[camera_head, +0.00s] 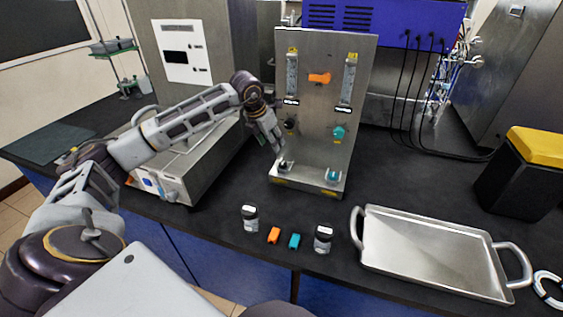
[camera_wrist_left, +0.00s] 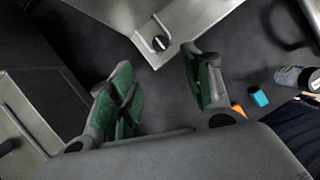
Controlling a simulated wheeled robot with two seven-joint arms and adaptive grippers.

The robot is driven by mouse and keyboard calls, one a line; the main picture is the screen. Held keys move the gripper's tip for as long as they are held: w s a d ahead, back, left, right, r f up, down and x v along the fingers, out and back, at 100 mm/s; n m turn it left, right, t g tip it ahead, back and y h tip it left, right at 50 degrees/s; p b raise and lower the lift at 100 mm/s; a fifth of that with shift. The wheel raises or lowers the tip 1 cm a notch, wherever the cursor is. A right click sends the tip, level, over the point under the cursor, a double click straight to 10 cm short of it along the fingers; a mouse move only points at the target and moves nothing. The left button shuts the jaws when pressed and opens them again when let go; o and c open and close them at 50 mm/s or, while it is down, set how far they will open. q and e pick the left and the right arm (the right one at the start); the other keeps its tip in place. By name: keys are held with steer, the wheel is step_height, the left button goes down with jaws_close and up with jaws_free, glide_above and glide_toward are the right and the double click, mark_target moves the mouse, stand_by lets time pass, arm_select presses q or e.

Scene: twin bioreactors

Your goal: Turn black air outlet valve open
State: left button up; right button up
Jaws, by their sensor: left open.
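A metal panel (camera_head: 312,70) stands upright on the bench. Another black knob (camera_head: 285,167) sits low on the panel's base; I cannot read which one is the air outlet valve. In the left wrist view a black knob with a pale mark (camera_wrist_left: 160,43) shows on a metal plate, ahead of and between the fingers. My left gripper (camera_head: 276,143) is open and empty, close to the panel's left side and above the low knob. It also shows in the wrist view (camera_wrist_left: 163,92). My right gripper is out of view.
Teal knobs (camera_head: 338,132) and an orange handle (camera_head: 319,78) share the panel. Jars (camera_head: 250,218), orange and teal pieces (camera_head: 294,241) and a metal tray (camera_head: 430,255) lie in front. A metal unit (camera_head: 165,180) stands left, under my arm.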

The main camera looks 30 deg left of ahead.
mark_target(282, 163)
arm_select(q)
steer(key=shift+f, duration=0.15)
steer(key=p+x, duration=0.2)
steer(key=x, duration=1.1)
steer(key=shift+w+d+f, duration=0.1)
steer(key=shift+w+f, duration=0.05)
steer(key=shift+f, duration=0.05)
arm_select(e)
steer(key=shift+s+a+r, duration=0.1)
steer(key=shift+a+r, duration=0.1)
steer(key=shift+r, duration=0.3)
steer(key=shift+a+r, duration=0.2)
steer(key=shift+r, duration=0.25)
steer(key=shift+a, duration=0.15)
arm_select(q)
steer(key=shift+c, duration=0.6)
steer(key=c, duration=0.9)
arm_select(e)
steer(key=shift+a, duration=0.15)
